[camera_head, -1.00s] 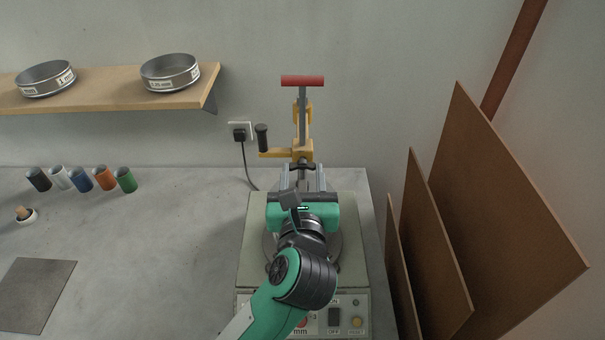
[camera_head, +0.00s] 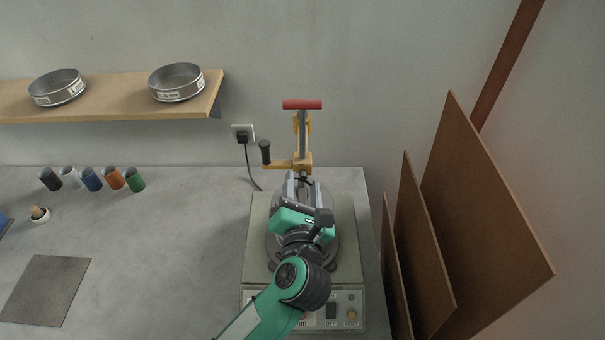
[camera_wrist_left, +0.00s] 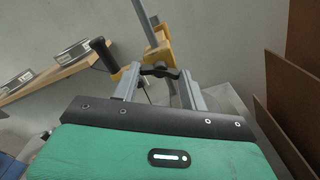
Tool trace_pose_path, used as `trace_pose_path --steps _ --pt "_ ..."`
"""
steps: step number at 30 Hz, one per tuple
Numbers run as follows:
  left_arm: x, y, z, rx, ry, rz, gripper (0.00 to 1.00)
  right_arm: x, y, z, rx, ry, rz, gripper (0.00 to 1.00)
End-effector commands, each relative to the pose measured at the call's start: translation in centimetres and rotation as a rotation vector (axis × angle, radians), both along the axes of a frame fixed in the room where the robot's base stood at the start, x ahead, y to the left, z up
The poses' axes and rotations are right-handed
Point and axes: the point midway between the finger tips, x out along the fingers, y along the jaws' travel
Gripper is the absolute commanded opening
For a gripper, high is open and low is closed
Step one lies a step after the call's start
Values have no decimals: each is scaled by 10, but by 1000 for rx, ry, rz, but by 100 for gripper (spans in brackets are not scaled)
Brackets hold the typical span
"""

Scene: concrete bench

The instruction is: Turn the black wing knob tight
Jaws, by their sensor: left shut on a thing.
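The black wing knob (camera_wrist_left: 160,71) sits on the yellow clamp frame and shows between the fingertips in the left wrist view. My left gripper (camera_head: 304,181) reaches over the pale machine from the front and is shut on the knob's wings, one grey finger on each side. The gripper body is rolled, tilting down to the right in the head view. The knob is mostly hidden there by the fingers and wrist. My right gripper is in neither view.
The yellow clamp frame (camera_head: 302,160) has a red T-handle (camera_head: 302,104) and a black-handled crank (camera_head: 265,152). The pale machine (camera_head: 258,225) stands beneath. Brown boards (camera_head: 470,220) lean close on the right.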

Motion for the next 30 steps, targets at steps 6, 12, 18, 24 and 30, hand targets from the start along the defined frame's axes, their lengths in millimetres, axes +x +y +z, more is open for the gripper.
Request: trace_pose_path --steps 6,12,18,24,30 --pt "0 0 5 207 2 1 21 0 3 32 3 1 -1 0" --pt "0 0 2 396 0 1 21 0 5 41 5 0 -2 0" --pt "0 0 0 583 -1 1 21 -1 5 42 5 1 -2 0" --pt "0 0 0 757 -1 1 21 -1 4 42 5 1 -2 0" --pt "0 0 0 896 -1 1 21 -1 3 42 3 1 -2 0"
